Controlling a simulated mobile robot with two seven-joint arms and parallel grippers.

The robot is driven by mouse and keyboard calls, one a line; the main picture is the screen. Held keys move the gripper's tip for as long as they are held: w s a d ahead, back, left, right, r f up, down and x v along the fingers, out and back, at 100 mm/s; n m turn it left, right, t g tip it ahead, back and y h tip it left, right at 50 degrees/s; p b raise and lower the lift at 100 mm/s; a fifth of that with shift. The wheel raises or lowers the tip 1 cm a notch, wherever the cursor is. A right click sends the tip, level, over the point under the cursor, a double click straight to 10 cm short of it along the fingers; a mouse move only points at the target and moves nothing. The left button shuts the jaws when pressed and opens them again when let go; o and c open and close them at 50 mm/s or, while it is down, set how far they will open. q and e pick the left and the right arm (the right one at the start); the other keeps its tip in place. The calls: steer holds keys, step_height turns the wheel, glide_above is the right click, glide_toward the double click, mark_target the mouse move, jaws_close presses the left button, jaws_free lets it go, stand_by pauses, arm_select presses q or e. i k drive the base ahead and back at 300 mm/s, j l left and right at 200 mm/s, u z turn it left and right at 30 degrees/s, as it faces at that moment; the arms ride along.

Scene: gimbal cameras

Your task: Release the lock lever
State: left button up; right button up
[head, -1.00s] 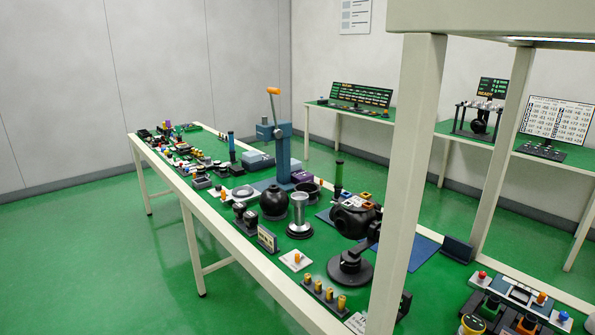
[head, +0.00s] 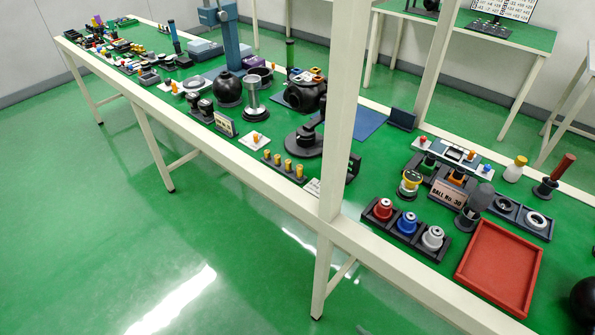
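No part is clearly marked as the lock lever, and I cannot tell which one it is. A small white plate with an orange knob (head: 256,140) lies on the green bench top near the middle of the front edge. Neither of my grippers is in view.
A pale bench post (head: 343,110) rises at the front edge, partly hiding the bench. Open green floor lies in front.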

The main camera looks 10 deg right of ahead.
mark_target(255, 136)
steer(key=i+j+z, duration=0.1)
steer(key=z, duration=0.25)
steer(key=i+j+z, duration=0.1)
steer(key=z, duration=0.3)
steer(key=j+z, duration=0.15)
steer(key=z, duration=0.2)
steer(key=i+j+z, duration=0.15)
steer(key=j+z, duration=0.15)
steer(key=j, duration=0.25)
steer(key=i+j+z, duration=0.15)
steer(key=j, duration=0.15)
steer(key=i+j, duration=0.1)
steer(key=j, duration=0.55)
steer(key=i+j+z, duration=0.1)
steer(key=j, duration=0.55)
